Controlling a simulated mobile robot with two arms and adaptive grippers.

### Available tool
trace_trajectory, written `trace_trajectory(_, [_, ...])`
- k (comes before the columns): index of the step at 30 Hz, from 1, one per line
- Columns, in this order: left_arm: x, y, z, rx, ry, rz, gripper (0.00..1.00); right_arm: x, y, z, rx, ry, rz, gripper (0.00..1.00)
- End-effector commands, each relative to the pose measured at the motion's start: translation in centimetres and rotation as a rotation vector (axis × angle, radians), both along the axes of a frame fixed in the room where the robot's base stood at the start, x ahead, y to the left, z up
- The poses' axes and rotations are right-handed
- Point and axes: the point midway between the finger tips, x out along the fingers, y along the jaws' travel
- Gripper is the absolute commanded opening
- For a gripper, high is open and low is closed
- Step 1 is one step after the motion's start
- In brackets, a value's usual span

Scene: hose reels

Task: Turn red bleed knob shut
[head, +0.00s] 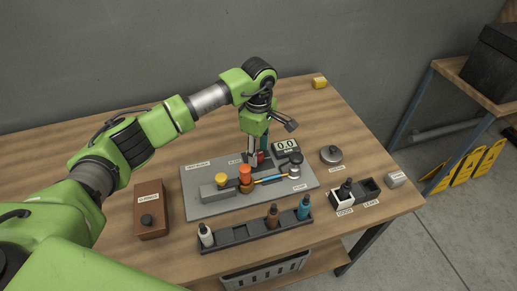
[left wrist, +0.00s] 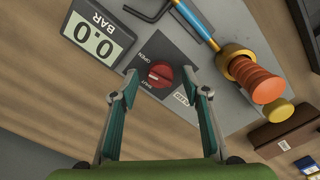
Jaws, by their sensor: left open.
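The red bleed knob (left wrist: 160,75) sits on a dark plate (left wrist: 178,52) with OPEN and SHUT lettering, in the left wrist view. A white mark shows on the knob's left side; I cannot tell exactly which word it points to. My left gripper (left wrist: 166,84) is open, with one finger on each side of the knob and space visible between. My right gripper is not in view.
A gauge (left wrist: 97,42) reading 0.0 BAR stands beside the knob. An orange handle (head: 245,174) and yellow knob (head: 222,179) stand close in front on the board (head: 195,208). A dark tray (head: 240,233) with bottles lies nearer. The table's back left is clear.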

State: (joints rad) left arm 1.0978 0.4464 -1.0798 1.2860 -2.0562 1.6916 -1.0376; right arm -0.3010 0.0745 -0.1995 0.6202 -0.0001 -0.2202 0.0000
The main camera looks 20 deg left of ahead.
Motion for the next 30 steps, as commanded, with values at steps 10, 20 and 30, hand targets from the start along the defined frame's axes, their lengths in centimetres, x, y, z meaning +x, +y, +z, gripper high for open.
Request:
trace_trajectory(10, [-0.01, 0.01, -0.87, 0.001, 0.000, -0.001, 0.42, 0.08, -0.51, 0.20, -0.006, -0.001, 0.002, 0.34])
trace_trajectory(20, [-0.01, -0.01, -0.84, 0.001, 0.000, 0.000, 0.04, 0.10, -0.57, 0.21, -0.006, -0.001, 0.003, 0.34])
trace_trajectory(30, [0.00, -0.01, -0.98, 0.000, 0.000, 0.067, 0.04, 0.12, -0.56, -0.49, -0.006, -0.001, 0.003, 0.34])
